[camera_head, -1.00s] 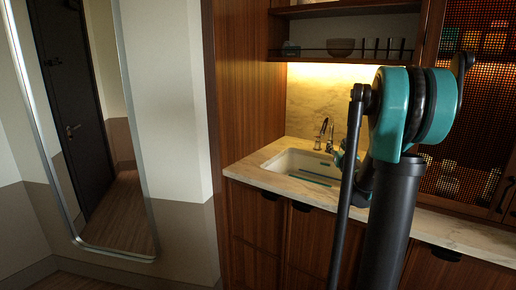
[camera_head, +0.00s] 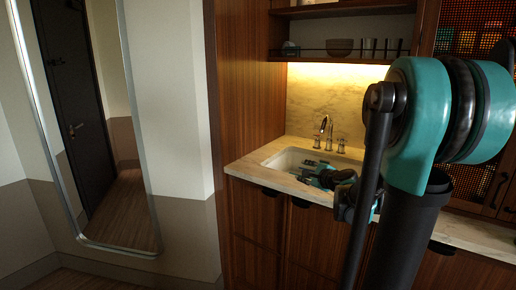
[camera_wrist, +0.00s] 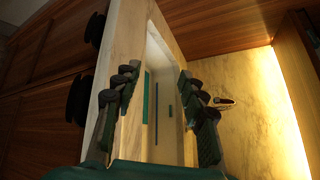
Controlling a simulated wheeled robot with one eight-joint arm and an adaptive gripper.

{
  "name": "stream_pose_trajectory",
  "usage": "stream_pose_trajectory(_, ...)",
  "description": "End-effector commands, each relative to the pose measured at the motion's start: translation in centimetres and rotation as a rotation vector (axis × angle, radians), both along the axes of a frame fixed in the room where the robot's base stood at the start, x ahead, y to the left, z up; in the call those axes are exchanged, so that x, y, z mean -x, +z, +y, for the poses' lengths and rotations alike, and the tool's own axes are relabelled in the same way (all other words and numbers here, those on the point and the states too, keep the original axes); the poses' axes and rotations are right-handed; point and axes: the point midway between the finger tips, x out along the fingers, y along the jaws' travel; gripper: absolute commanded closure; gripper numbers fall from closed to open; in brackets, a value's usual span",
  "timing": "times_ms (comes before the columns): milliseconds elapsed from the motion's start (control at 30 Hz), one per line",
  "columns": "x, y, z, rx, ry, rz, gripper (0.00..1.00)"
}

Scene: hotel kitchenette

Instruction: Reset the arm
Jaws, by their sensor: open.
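My gripper (camera_head: 308,172) shows over the sink in the head view, partly hidden by my arm's dark link. In the wrist view its two dark fingers (camera_wrist: 160,88) stand wide apart with nothing between them. The gripper is open and empty. The white sink (camera_wrist: 161,42) lies beyond the fingers in the wrist view, and its rim also shows in the head view (camera_head: 262,158). Thin teal and blue strips (camera_wrist: 156,112) show inside the sink; I cannot tell what they are.
A faucet (camera_head: 325,128) stands behind the sink against the marble backsplash. The marble counter (camera_head: 470,234) runs right, over wooden cabinets with dark handles. A shelf (camera_head: 345,59) above holds a bowl (camera_head: 340,47) and cups. A tall mirror (camera_head: 100,130) is on the left wall.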

Motion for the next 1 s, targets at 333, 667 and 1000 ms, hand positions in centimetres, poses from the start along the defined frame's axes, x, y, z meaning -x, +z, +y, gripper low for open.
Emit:
stream_pose_trajectory(333,18.5,-13.6,4.2,1.077,0.685,0.110,0.58)
stream_pose_trajectory(667,29.3,-19.7,-0.8,1.592,1.151,0.223,0.58)
stream_pose_trajectory(1000,29.9,-19.9,-1.4,1.624,1.186,0.235,0.58)
